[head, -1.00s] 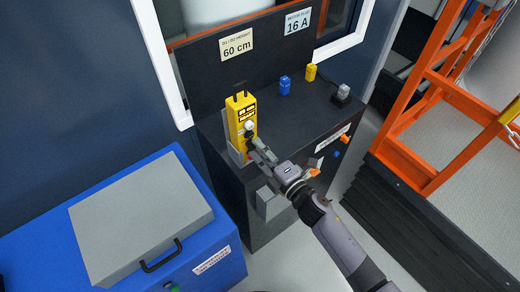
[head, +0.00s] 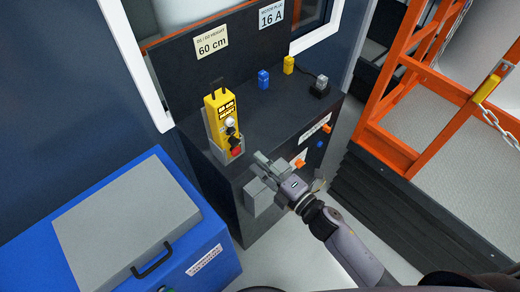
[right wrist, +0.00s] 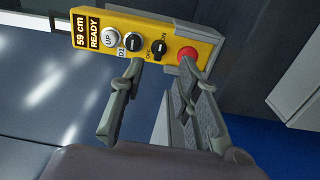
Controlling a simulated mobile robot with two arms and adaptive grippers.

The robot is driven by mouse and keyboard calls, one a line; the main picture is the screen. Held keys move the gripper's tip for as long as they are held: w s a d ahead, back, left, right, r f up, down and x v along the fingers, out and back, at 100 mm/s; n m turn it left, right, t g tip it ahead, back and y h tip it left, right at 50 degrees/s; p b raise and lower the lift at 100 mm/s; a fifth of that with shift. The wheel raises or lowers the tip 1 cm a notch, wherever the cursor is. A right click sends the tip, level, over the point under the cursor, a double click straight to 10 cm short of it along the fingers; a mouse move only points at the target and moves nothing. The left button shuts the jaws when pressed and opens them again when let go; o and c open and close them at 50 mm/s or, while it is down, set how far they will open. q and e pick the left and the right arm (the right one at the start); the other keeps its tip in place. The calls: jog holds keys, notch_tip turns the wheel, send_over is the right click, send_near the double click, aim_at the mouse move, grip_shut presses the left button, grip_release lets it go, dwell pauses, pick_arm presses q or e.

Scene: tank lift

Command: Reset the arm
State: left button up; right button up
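My right gripper (head: 262,164) is in front of the dark cabinet, below and to the right of the yellow control box (head: 219,108), and apart from it. In the right wrist view the two fingers of this gripper (right wrist: 160,85) stand apart with nothing between them. The yellow control box (right wrist: 120,33) shows there beyond the fingertips, with a display reading 59 cm READY, a white UP button, two black knobs and a red button (right wrist: 187,56) partly behind a finger. The box sits upright in a grey holder. My left gripper is not in view.
The dark cabinet (head: 275,115) carries a blue plug (head: 263,79), a yellow plug (head: 288,65) and a grey plug (head: 321,82). A blue chest (head: 215,240) with a grey case (head: 125,225) stands at left. An orange frame (head: 410,75) stands at right. Floor shows beside the cabinet.

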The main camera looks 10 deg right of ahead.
jog(key=s+d+f+m+g+h+b, duration=0.1)
jog(key=s+d+f+m+g+h, duration=0.2)
jog(key=f, duration=0.8)
jog(key=s+d+f+m+h+b, duration=0.15)
jog(key=s+d+f+m, duration=0.35)
jog(key=f, duration=0.6)
jog(key=s+d+f+m+g+h, duration=0.2)
jog(key=d+f+m+h, duration=0.25)
jog(key=f, duration=0.65)
jog(key=s+d+f+m+g, duration=0.1)
jog(key=s+f+m+g, duration=0.2)
jog(key=s, duration=0.6)
jog(key=s+d+f+m+g+h+b, duration=0.1)
jog(key=s+d+f+m+g, duration=0.1)
jog(key=s+f, duration=0.6)
jog(key=s+d+f+m+g, duration=0.2)
jog(key=s+f+m, duration=0.3)
jog(key=s, duration=0.7)
jog(key=shift+d+f+g+h+b, duration=0.3)
jog(key=shift+f+g, duration=0.25)
jog(key=shift+g, duration=0.25)
